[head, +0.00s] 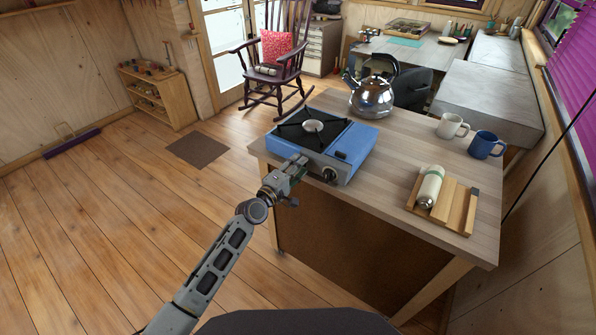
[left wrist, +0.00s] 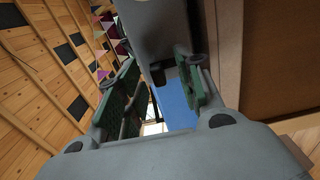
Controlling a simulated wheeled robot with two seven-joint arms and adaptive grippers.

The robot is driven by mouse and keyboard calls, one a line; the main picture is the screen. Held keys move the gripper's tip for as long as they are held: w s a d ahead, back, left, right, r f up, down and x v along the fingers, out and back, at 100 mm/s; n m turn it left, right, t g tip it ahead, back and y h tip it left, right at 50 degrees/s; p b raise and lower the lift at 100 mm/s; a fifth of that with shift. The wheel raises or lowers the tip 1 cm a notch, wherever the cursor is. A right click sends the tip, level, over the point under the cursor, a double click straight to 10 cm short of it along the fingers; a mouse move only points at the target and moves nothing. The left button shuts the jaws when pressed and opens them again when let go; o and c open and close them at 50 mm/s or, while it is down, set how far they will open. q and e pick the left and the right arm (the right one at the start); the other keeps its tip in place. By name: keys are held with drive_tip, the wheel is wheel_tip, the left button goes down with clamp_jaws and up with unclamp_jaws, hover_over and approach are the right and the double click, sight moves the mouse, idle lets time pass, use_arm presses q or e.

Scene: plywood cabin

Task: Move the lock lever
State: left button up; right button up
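A blue portable gas stove (head: 352,147) with a black pan support and a grey front panel stands at the table's near left corner. A dark knob (head: 329,175) sits on its front panel. A small black part (head: 341,155) shows on its blue top; I cannot tell whether this is the lock lever. My left gripper (head: 299,162) is at the left part of the stove's front. In the left wrist view its green-padded fingers (left wrist: 152,75) are apart, with the grey panel and the blue stove body (left wrist: 179,110) beyond them. Contact is unclear. My right gripper is out of view.
The wooden table (head: 390,190) also carries a steel kettle (head: 371,98), a white mug (head: 452,126), a blue mug (head: 486,145), and a slatted board (head: 457,209) with a canister (head: 430,187) on it. Open floor lies left of the table.

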use_arm(q)
drive_tip(key=shift+p+v, duration=0.35)
drive_tip(key=shift+v, duration=2.3)
